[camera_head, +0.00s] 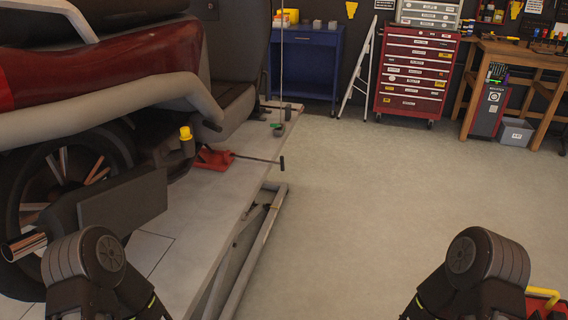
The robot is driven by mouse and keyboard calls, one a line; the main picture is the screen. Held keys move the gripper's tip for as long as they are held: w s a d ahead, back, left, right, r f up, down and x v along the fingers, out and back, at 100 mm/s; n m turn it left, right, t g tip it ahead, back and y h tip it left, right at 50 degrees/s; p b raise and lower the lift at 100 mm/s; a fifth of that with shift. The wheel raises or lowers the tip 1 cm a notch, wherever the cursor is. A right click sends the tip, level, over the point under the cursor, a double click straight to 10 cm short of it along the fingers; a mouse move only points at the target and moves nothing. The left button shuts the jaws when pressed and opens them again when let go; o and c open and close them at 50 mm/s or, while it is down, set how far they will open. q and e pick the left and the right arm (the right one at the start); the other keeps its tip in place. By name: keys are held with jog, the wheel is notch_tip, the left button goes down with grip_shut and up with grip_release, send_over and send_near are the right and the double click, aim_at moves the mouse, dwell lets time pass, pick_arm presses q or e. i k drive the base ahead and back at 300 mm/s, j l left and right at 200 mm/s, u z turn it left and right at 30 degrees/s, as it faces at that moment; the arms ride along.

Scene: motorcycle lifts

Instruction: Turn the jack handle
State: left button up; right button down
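A small red jack (214,158) sits on the grey lift platform (185,215), under the right side of the motorcycle. Its thin dark jack handle (258,159) reaches out to the right and ends in a short crossbar just past the platform's edge. Links of my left arm show at the bottom left and links of my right arm at the bottom right. Neither gripper is in view, and nothing of mine touches the handle.
The red motorcycle (150,62) fills the upper left. A blue cabinet (305,65), a red tool chest (415,75) and a wooden workbench (510,48) stand at the back. The floor (370,200) right of the lift is clear. A yellow-handled red object (543,304) is at bottom right.

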aim_at(282, 162)
jog(key=i+l+u, duration=0.3)
jog(key=i+l, duration=0.45)
jog(key=i+l+u, duration=0.3)
jog(key=i+l, duration=0.55)
jog(key=i+l+u, duration=0.25)
jog(key=i+l, duration=0.15)
jog(key=l, duration=0.25)
jog(key=i+l+u, duration=0.1)
jog(key=l, duration=0.25)
jog(key=i+l+u, duration=0.25)
jog(key=i+l, duration=0.15)
jog(key=l, duration=0.35)
jog(key=i+l+u, duration=0.15)
jog(key=l, duration=0.25)
jog(key=i+l+u, duration=0.1)
jog(key=l, duration=0.3)
jog(key=i+l+u, duration=0.15)
jog(key=l, duration=0.25)
jog(key=k+l, duration=0.1)
jog(key=l, duration=0.3)
jog(key=k+l+u, duration=0.15)
jog(key=l, duration=0.2)
jog(key=k+l, duration=0.15)
jog(key=l, duration=0.25)
jog(key=k+l+u, duration=0.1)
jog(key=l, duration=0.25)
